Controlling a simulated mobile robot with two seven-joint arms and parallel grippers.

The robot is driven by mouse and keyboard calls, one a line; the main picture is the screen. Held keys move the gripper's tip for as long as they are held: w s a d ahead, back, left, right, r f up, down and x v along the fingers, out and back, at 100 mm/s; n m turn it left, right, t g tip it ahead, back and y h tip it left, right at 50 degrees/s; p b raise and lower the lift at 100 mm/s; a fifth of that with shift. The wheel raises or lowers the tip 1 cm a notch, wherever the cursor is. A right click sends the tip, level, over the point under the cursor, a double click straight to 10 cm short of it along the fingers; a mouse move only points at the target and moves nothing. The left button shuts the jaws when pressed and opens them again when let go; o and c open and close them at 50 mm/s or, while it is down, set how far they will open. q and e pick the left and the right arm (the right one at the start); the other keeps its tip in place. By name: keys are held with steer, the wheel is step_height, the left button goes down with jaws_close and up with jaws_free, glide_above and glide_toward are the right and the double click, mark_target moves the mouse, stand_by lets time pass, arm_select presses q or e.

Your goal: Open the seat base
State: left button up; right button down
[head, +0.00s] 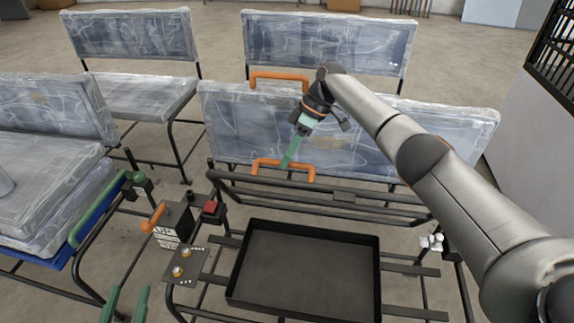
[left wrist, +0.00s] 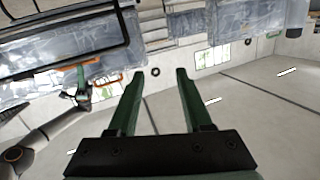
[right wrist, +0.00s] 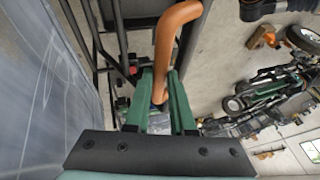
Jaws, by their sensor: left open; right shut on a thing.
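The seat base (head: 370,145), a plastic-wrapped grey panel, stands raised and tilted up at the back of the black frame. It carries a lower orange handle (head: 308,172) near its bottom edge. My right gripper (head: 287,163) reaches this handle and is shut on it. In the right wrist view, the orange handle (right wrist: 178,35) runs between the green fingers (right wrist: 160,108), with the plastic-wrapped panel (right wrist: 45,100) at left. My left gripper (head: 125,308) is open and empty at the bottom left, away from the seat; its spread fingers show in the left wrist view (left wrist: 160,75).
A black tray (head: 305,225) lies exposed in the frame before the panel. A box with an orange lever (head: 152,218) and a red button (head: 211,207) stands left of it. Other wrapped seats (head: 130,35) stand behind and left. A second orange handle (head: 280,76) shows above the panel.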

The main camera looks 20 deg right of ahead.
arm_select(q)
steer(key=shift+w+r+t, duration=0.1)
steer(key=shift+r+t, duration=0.4)
steer(key=shift+r, duration=0.45)
arm_select(e)
steer(key=shift+w+d+f, duration=0.15)
steer(key=shift+d+f, duration=0.25)
steer(key=shift+f, duration=0.1)
steer(key=c, duration=0.8)
jaws_free()
steer(key=shift+w, duration=0.15)
steer(key=shift+c, duration=0.2)
arm_select(q)
steer(key=shift+w+d+f, duration=0.1)
steer(key=shift+w, duration=0.05)
arm_select(e)
steer(key=shift+o, duration=0.4)
steer(key=shift+r, duration=0.15)
steer(key=shift+r, duration=0.1)
